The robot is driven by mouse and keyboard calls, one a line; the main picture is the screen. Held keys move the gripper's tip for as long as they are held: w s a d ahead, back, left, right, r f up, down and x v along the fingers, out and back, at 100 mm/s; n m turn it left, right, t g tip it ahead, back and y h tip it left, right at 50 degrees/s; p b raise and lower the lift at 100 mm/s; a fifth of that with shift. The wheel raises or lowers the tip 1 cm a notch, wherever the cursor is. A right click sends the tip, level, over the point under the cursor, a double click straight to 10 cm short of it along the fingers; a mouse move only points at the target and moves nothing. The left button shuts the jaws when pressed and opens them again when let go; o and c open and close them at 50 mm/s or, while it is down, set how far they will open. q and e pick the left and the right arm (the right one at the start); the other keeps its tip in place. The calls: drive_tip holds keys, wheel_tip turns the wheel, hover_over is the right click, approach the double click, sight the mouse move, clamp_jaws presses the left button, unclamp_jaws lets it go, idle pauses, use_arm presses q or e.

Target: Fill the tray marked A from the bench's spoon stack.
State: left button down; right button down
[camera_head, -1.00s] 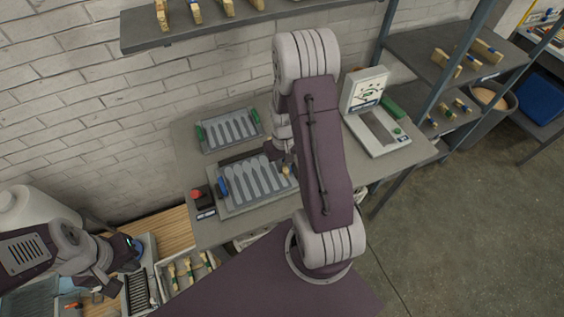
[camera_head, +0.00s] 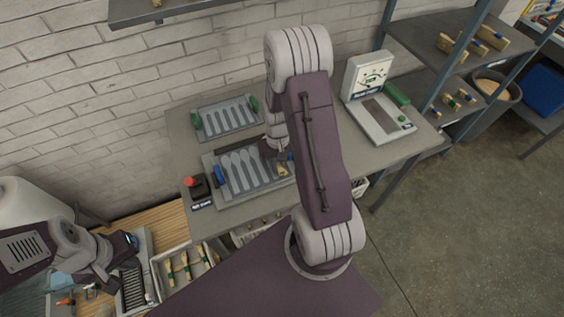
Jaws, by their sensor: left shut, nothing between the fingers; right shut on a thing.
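My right gripper (camera_head: 277,150) is over the right end of the near grey plate with spoon-shaped slots (camera_head: 243,192), partly hidden by my own arm. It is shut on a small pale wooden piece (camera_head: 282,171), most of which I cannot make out. My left gripper (camera_head: 106,284) is shut and empty at lower left, beside a dark ribbed rack (camera_head: 133,287). Several wooden spoons with green bands (camera_head: 184,266) lie in a pale open box (camera_head: 160,284). I cannot read a letter A on any tray.
A second slotted grey plate (camera_head: 228,135) with green ends lies behind on the bench (camera_head: 178,140). A red button box (camera_head: 193,186) stands at left. A white gauge device (camera_head: 368,75) stands at right. Shelves (camera_head: 435,65) with wooden blocks are at upper right.

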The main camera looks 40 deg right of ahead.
sight(235, 185)
drive_tip(key=shift+w+a+b, duration=0.15)
drive_tip(key=shift+w+a, duration=0.05)
drive_tip(key=shift+a, duration=0.65)
drive_tip(key=shift+w+a+b, duration=0.15)
drive_tip(key=shift+w+a, duration=0.05)
drive_tip(key=shift+a, duration=0.65)
drive_tip(key=shift+w+a+b, duration=0.15)
drive_tip(key=shift+w+a, duration=0.05)
drive_tip(key=shift+a, duration=0.65)
drive_tip(key=shift+w+a+p, duration=0.35)
drive_tip(key=shift+w+a, duration=0.05)
drive_tip(key=shift+a, duration=1.25)
drive_tip(key=shift+w+a+p, duration=0.3)
drive_tip(key=shift+w+a, duration=0.1)
drive_tip(key=shift+a, duration=1.3)
drive_tip(key=shift+w+a+p, duration=0.35)
drive_tip(key=shift+w+a, duration=0.05)
drive_tip(key=shift+a, duration=1.25)
drive_tip(key=shift+r, duration=0.15)
wheel_tip(235, 185, up, 5)
drive_tip(key=p, duration=0.4)
drive_tip(key=shift+p, duration=0.4)
